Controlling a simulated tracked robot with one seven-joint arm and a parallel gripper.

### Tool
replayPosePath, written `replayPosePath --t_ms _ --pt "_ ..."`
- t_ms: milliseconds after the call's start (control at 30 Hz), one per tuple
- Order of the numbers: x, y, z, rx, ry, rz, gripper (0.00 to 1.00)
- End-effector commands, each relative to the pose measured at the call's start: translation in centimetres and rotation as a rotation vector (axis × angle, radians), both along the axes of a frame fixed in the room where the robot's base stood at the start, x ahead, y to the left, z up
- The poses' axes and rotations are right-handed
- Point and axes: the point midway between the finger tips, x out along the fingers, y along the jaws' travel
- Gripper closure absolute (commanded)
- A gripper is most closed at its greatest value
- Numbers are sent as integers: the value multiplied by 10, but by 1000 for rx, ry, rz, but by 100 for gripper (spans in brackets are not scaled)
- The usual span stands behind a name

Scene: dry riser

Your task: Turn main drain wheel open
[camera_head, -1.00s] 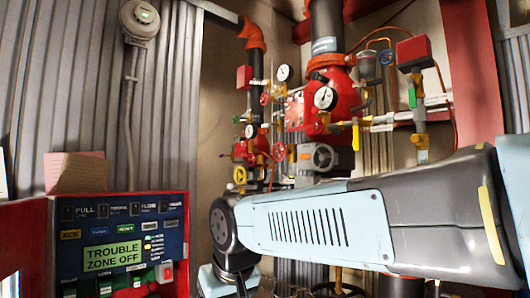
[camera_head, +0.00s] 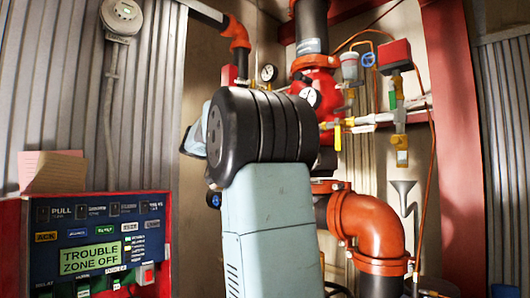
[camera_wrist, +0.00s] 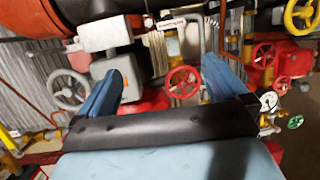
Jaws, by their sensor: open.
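Several handwheels show in the wrist view; I cannot tell from markings which is the main drain wheel. A small red wheel (camera_wrist: 183,82) is seen between the two blue fingers of my gripper (camera_wrist: 165,72). The fingers are wide apart, with nothing visibly held. The gap in depth to this wheel is unclear. A grey wheel (camera_wrist: 68,90) is left of the left finger. Another red wheel (camera_wrist: 263,55) is right of the right finger, and a yellow wheel (camera_wrist: 302,15) is at upper right.
An orange elbow pipe (camera_head: 372,230) stands right of my arm. Red valve bodies and a gauge (camera_head: 311,97) are behind it. A control panel (camera_head: 95,240) reading "TROUBLE ZONE OFF" is at lower left. A small green wheel (camera_wrist: 295,122) is at right in the wrist view.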

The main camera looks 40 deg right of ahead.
Motion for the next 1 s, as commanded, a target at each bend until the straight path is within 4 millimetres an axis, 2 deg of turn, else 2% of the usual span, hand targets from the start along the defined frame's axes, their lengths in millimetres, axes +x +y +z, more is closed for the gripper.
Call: replayPosePath --t_ms 33,133,333,567,1000 --pt "13 -4 13 -54 -39 -31 0" --pt "28 -10 36 -145 -118 -77 0" --pt "44 -11 61 -247 -208 -117 0" --pt "46 -29 64 -261 -219 -125 0" --pt "51 -105 63 -259 -216 -125 0"
